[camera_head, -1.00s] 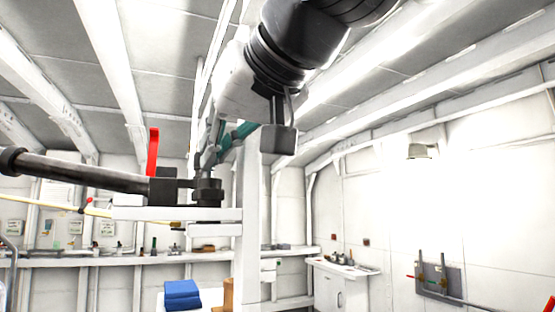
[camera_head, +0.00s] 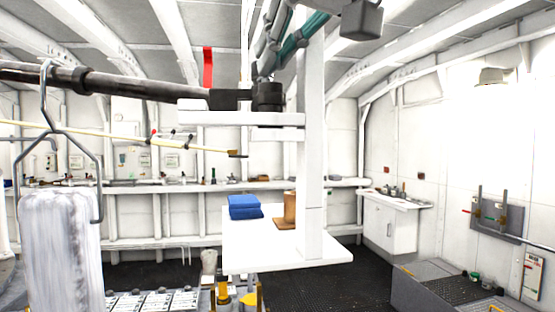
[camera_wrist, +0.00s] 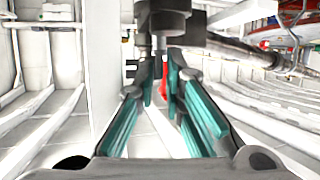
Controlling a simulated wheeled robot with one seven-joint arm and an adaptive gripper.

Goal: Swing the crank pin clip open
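A red upright strip (camera_head: 208,68), which looks like the clip, stands at a black block (camera_head: 228,99) on a white shelf arm (camera_head: 240,118). A black round fitting (camera_head: 267,96) sits just right of the block. A long dark bar (camera_head: 120,84) runs left from the block. My gripper (camera_head: 264,66) comes down from above, its tips near the round fitting. In the wrist view, my teal-padded gripper (camera_wrist: 162,84) is open with a gap between the fingers. The red strip (camera_wrist: 165,78) shows in that gap, and a dark cylinder (camera_wrist: 160,18) lies beyond the tips. Contact cannot be told.
A white post (camera_head: 312,150) stands right of the fitting. Below is a white table (camera_head: 290,254) with folded blue cloth (camera_head: 245,207) and a brown cylinder (camera_head: 289,210). A yellow rod (camera_head: 100,132) crosses at left. A metal hook (camera_head: 48,120) hangs from the bar with a pale sack (camera_head: 62,250).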

